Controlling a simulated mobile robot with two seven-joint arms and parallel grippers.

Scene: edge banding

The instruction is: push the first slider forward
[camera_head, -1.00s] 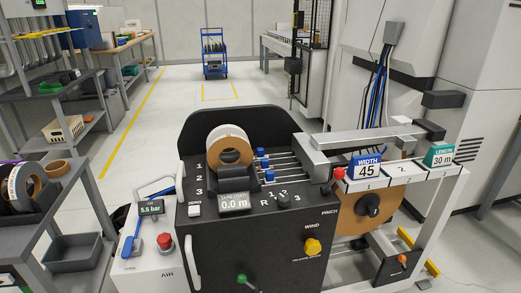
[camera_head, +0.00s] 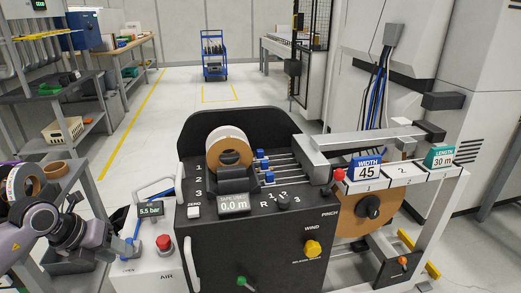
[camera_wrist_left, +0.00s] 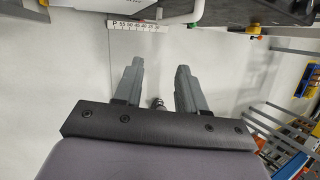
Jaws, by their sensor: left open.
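Blue sliders sit on parallel metal rods on the black machine top, beside the numbers 1, 2 and 3. The first slider (camera_head: 261,153) is the farthest back, and two others (camera_head: 265,163) (camera_head: 269,177) are nearer. My left gripper (camera_head: 114,242) comes in at the lower left of the head view, beside the white air unit and well away from the sliders. In the left wrist view its two grey fingers (camera_wrist_left: 158,80) are apart with nothing held between them. No slider is clearly visible there. My right gripper is not in view.
A tape roll (camera_head: 229,147) stands on the machine left of the sliders. The air unit (camera_head: 150,262) carries a red button (camera_head: 164,243) and a 5.5 bar display. A grey shelf with tape rolls (camera_head: 54,168) is at left. Open floor (camera_head: 150,115) lies behind.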

